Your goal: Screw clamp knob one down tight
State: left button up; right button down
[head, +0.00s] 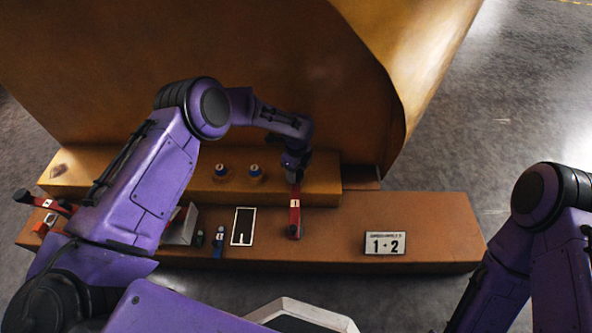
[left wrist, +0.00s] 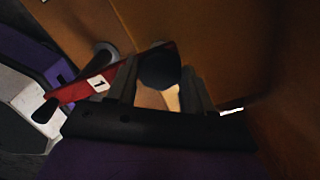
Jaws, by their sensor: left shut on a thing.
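Clamp one is a red bar (head: 295,217) with a white label 1, standing out over the brown bench from the orange ledge. It also shows in the left wrist view (left wrist: 72,93). My left gripper (head: 293,177) is at its far end, by the ledge. In the left wrist view, a dark round knob (left wrist: 160,68), clamp knob one, sits between the fingers of my left gripper (left wrist: 159,75), which is shut on it. A pale shaft-like piece shows below the knob. The knob's thread and seat are hidden. My right gripper is out of view.
Two blue-topped pieces (head: 221,170) (head: 255,171) stand on the orange ledge (head: 325,185). A black white-edged panel (head: 243,226), a blue item (head: 218,243) and a "1 + 2" sign (head: 384,244) are on the bench (head: 440,222). A large orange casting (head: 300,70) rises behind. Another red piece (head: 24,197) is far left.

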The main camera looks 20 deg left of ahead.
aim_at(297, 173)
pick_arm(q)
jog(key=o, duration=1)
jog(key=shift+r, duration=0.1)
jog(key=shift+o, duration=0.2)
notch_tip(297, 173, up, 11)
jog(key=p, duration=0.3)
jog(key=shift+f, duration=0.2)
